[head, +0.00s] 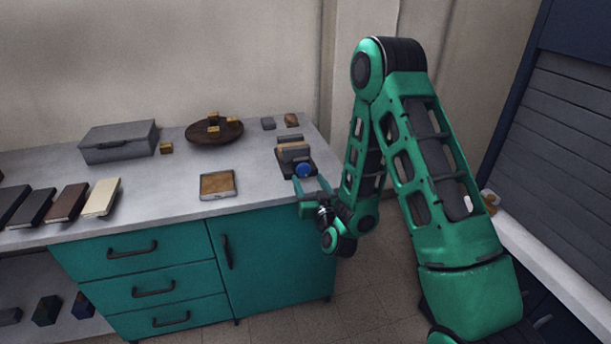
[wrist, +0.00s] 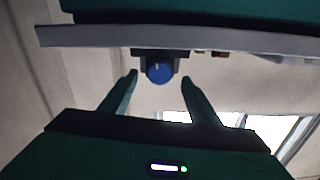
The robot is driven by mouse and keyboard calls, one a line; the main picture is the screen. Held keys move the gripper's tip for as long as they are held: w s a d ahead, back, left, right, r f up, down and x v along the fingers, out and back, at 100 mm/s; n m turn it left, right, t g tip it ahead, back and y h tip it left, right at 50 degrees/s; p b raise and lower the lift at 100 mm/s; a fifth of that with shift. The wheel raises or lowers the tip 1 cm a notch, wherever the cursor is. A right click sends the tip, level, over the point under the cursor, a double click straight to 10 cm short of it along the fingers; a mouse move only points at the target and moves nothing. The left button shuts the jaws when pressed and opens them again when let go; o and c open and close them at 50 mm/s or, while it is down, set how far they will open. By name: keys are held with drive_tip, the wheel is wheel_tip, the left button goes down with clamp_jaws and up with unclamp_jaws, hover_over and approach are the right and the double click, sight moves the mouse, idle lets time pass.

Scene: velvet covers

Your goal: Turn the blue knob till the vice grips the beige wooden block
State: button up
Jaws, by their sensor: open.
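The blue knob (head: 303,170) is on the front of a dark grey vice (head: 297,159) at the right end of the counter. In the wrist view the round blue knob (wrist: 160,71) has a small pale mark near its top. A light brown strip, likely the beige wooden block (head: 291,146), shows between the vice jaws; I cannot tell whether the jaws touch it. My gripper (head: 310,184) is open and empty at the counter's front edge, facing the knob. In the wrist view its fingertips (wrist: 160,77) stand either side of the knob, apart from it.
A framed tan tile (head: 218,185) lies left of the vice. Several books (head: 101,197) lie far left. Teal drawers (head: 150,285) are below the counter.

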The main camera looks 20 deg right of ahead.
sight(304, 172)
drive_tip(key=shift+w, duration=2.45)
drive_tip(key=c, duration=1.1)
drive_tip(key=shift+o, duration=0.2)
